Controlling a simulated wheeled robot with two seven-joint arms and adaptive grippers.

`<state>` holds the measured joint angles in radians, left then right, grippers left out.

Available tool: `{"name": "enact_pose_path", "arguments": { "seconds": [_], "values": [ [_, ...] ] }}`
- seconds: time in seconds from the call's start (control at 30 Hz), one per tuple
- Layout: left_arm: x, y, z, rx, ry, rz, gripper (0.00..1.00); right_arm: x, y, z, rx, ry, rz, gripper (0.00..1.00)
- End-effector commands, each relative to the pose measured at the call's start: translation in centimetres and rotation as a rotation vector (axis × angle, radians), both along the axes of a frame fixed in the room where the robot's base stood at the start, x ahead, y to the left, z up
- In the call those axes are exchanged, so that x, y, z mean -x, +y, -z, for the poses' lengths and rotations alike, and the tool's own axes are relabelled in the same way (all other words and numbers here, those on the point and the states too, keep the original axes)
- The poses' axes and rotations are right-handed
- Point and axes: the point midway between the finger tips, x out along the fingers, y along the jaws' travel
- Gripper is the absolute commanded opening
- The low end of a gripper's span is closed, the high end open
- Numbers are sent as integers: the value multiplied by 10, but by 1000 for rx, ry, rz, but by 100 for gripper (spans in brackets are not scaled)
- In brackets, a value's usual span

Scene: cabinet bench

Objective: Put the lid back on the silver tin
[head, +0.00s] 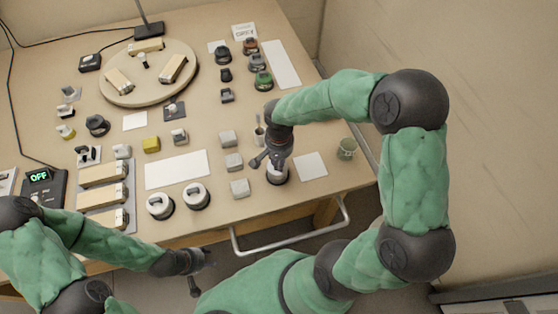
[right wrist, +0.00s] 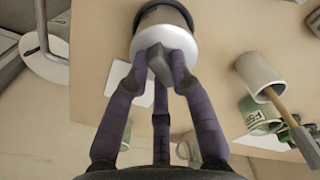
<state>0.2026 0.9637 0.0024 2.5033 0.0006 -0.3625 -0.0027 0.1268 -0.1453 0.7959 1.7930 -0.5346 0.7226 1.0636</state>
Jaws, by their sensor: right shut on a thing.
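My right gripper (head: 268,160) is near the table's front right. In the right wrist view its fingers (right wrist: 162,68) are closed around the grey knob of a white round lid (right wrist: 182,38). A grey cylindrical tin (right wrist: 152,18) with a dark band at its far end lies in line beyond the lid. In the head view the tin (head: 277,177) shows partly under the gripper. I cannot tell whether the lid rests fully on the tin or sits slightly above it. My left gripper (head: 203,270) is empty and open in front of the table's front edge.
Two white-topped round containers (head: 160,206) stand left of the tin. Grey blocks (head: 240,188) stand closer on its left. A cup with a handled tool (right wrist: 258,75) shows in the right wrist view.

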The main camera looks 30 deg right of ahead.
Motion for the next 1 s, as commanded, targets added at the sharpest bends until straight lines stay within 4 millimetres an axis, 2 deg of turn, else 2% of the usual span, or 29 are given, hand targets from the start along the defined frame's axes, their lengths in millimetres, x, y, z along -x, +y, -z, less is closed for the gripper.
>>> {"name": "enact_pose_path", "arguments": {
  "seconds": [0.3,0.33,0.4,0.63,0.67,0.7,0.77,1.0],
  "values": [
    [0,0,0,0,0,0,40,0,0,0,0,0,0,2],
    [0,0,0,0,0,0,40,0,0,0,0,0,0,32],
    [0,0,0,0,0,0,40,0,0,0,0,0,0,51],
    [0,0,0,0,0,0,40,0,0,0,0,0,0,51],
    [0,0,0,0,0,0,40,0,0,0,0,0,0,54],
    [0,0,0,0,0,0,40,0,0,0,0,0,0,65],
    [0,0,0,0,0,0,40,0,0,0,0,0,0,74],
    [0,0,0,0,0,0,40,0,0,0,0,0,0,74]
  ]
}}
